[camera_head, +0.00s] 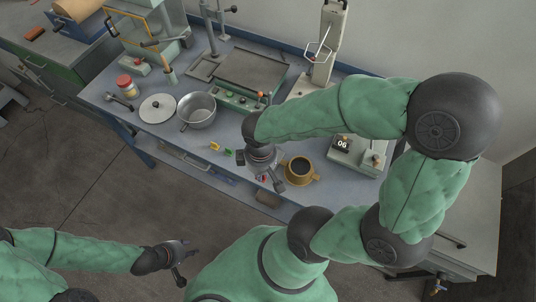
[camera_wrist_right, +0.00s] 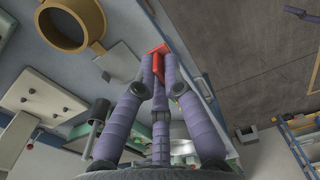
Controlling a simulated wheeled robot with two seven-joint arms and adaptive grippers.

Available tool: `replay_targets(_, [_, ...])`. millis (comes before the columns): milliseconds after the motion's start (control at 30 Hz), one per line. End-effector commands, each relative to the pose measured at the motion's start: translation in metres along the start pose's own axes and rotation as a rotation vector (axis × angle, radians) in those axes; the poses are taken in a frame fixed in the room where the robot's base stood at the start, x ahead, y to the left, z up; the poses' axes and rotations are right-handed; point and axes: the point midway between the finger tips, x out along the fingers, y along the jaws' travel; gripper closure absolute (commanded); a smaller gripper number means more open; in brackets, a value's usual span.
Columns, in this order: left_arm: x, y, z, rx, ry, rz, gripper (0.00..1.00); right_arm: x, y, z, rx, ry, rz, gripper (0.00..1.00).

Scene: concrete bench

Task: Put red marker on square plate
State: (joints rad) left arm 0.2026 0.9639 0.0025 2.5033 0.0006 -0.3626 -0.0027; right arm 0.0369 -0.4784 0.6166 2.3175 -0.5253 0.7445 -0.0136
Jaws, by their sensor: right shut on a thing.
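My right gripper (camera_head: 262,173) is low over the front edge of the bench, left of the tan pot. It is shut on the red marker (camera_wrist_right: 160,50), which shows between the fingertips in the right wrist view and as a small red spot in the head view. A flat pale grey, square-looking piece (camera_wrist_right: 118,63) lies beside the pot's handle in the wrist view; it may be the square plate, but I cannot be sure. My left gripper (camera_head: 182,262) is open and empty over the floor, in front of the bench.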

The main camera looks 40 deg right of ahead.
Motion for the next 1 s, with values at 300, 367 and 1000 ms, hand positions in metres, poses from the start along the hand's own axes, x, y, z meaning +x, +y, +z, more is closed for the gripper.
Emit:
replay_targets(300, [0.007,-0.003,0.000,0.000,0.000,0.000,0.60,0.006,0.018,0.011,-0.011,-0.002,-0.001,1.00])
replay_targets(367, [0.011,-0.004,-0.001,0.000,0.000,0.000,0.60,0.012,0.028,0.007,-0.010,-0.003,-0.002,1.00])
replay_targets(1000, [0.043,-0.015,-0.002,0.000,0.000,0.000,0.60,0.086,0.124,-0.037,-0.014,-0.002,-0.001,1.00])
